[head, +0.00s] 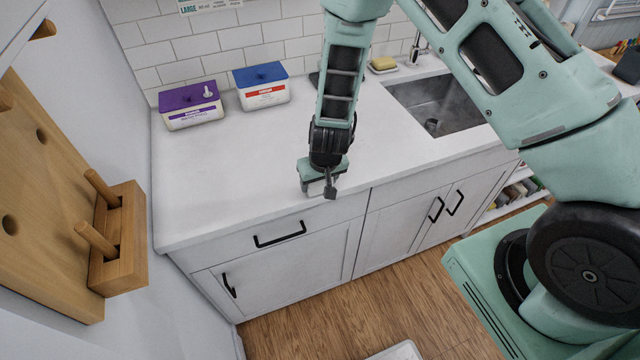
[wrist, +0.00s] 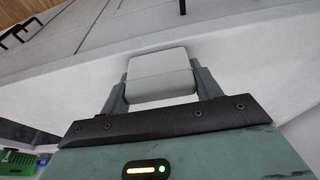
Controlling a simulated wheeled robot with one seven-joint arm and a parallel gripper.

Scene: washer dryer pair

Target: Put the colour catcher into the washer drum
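My gripper (head: 318,190) hangs at the front edge of the white counter, above the drawer. In the wrist view, the gripper (wrist: 160,88) has its two fingers on either side of a small white folded pad, which looks like the colour catcher (wrist: 160,66). The fingers press against its sides and it spans the gap between them. In the head view the pad is mostly hidden by the gripper and hard to make out. Neither the washer nor its drum is in view.
A purple-lidded box (head: 191,104) and a blue-lidded box (head: 262,86) stand at the back of the counter (head: 240,175). A sink (head: 435,103) and yellow sponge (head: 383,63) are to the right. A wooden peg rack (head: 118,240) is at left. Wood floor (head: 330,320) is open below.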

